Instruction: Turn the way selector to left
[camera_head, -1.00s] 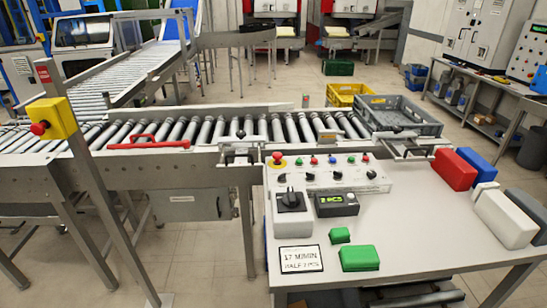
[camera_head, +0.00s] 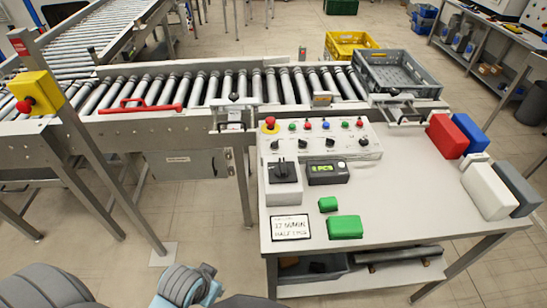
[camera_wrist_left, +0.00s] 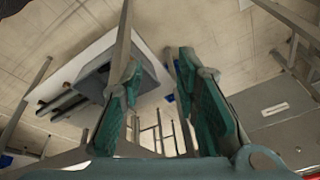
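The control panel (camera_head: 328,143) on the table carries a row of coloured buttons, several small black knobs and a red mushroom button on yellow. A larger black rotary knob (camera_head: 283,170) sits on a grey box in front of the panel's left end. No label is readable, so I cannot tell which knob is the way selector. My left gripper (camera_wrist_left: 155,72) shows in its wrist view with teal-padded fingers apart and nothing between them. Parts of my left arm show at the bottom left of the head view, well away from the panel. My right gripper is out of view.
A small display box (camera_head: 327,172), green blocks (camera_head: 345,227) and a sign (camera_head: 291,228) lie near the panel. Red (camera_head: 446,136) and white (camera_head: 487,190) blocks stand at the table's right. A roller conveyor (camera_head: 215,88) runs behind. A yellow emergency-stop box (camera_head: 36,91) stands on a post at left.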

